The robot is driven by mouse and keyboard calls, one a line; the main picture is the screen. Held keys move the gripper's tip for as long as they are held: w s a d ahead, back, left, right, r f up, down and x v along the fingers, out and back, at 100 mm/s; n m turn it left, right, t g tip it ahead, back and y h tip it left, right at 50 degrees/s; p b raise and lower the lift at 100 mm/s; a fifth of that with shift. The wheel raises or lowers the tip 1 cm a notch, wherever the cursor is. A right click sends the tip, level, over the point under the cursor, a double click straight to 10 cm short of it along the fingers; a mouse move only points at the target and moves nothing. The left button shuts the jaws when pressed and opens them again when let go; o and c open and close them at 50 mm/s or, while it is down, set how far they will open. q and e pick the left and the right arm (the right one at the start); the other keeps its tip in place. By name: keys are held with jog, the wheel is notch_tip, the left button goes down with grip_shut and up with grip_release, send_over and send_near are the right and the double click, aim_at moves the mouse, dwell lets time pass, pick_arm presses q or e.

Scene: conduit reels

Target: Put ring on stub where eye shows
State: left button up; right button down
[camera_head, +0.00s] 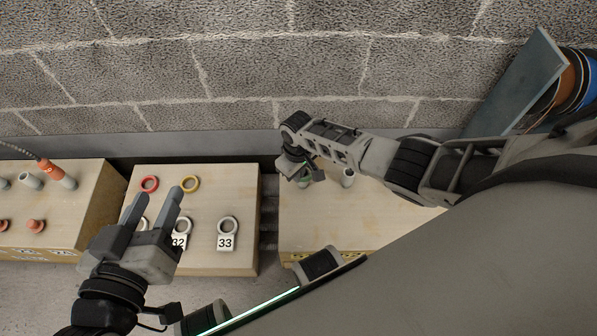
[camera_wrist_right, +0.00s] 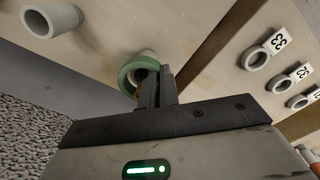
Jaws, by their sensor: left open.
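A green ring (camera_wrist_right: 125,76) shows at the end of a pale stub in the right wrist view; I cannot tell whether it is around the stub or just in front of it. My right gripper (camera_wrist_right: 160,78) has its fingers close together at the ring's rim and appears shut on it. In the head view my right gripper (camera_head: 300,176) is over the left end of the right wooden box, mostly hidden by its own wrist. A bare pale stub (camera_head: 348,177) stands beside it. My left gripper (camera_head: 156,200) is open and empty above the middle box. No eye mark is clearly visible.
The left box (camera_head: 97,215) holds an orange cabled cylinder (camera_head: 60,174). A block wall (camera_head: 240,70) stands behind.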

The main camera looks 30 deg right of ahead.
jog(key=shift+s+f, duration=0.1)
jog(key=shift+f, duration=0.15)
